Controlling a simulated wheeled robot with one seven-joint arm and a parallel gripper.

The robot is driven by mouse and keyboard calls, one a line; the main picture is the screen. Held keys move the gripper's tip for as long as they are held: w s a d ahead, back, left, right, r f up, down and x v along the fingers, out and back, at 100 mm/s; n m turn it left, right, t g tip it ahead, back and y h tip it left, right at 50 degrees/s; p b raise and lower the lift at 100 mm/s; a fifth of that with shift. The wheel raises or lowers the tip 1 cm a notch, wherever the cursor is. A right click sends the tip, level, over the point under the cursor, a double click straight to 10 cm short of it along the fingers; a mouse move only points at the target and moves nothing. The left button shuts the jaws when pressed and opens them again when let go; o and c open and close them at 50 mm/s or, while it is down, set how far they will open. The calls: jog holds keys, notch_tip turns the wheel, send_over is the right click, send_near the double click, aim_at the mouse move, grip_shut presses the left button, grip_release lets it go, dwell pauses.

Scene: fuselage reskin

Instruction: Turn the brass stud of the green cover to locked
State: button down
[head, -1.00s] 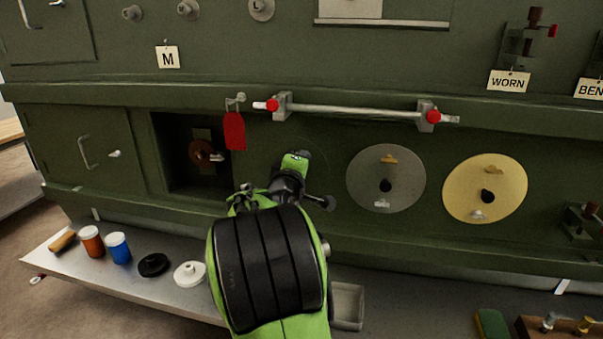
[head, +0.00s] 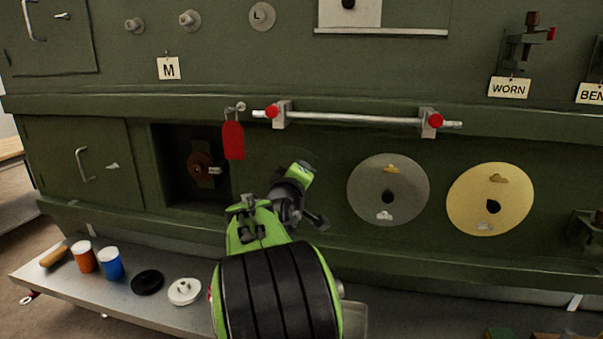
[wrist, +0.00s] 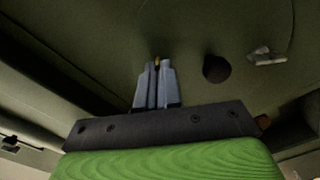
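The green cover (wrist: 235,35) is a round plate in the same dull green as the wall; a faint curved edge shows in the wrist view. It carries a dark knob or hole (wrist: 216,68) and a silver stud (wrist: 268,57). The brass stud (wrist: 157,60) shows as a small brass bit between the tips of my gripper (wrist: 156,66). The two grey fingers are close together on it, and most of the stud is hidden. In the head view my gripper (head: 302,170) reaches the wall left of the grey disc, and my arm hides most of the cover.
A grey disc (head: 388,190) and a yellow disc (head: 490,199) are to the right. A silver rail with red ends (head: 350,117) runs just above. A red tag (head: 233,141) hangs beside an open recess (head: 175,170). A shelf (head: 75,285) below holds jars and caps.

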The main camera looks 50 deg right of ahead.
jog(key=c, duration=1.3)
grip_release()
jog(key=shift+a, duration=0.1)
jog(key=b+v, duration=0.2)
jog(key=v, duration=1.3)
jog(key=shift+s+a, duration=0.25)
jog(key=shift+a, duration=0.05)
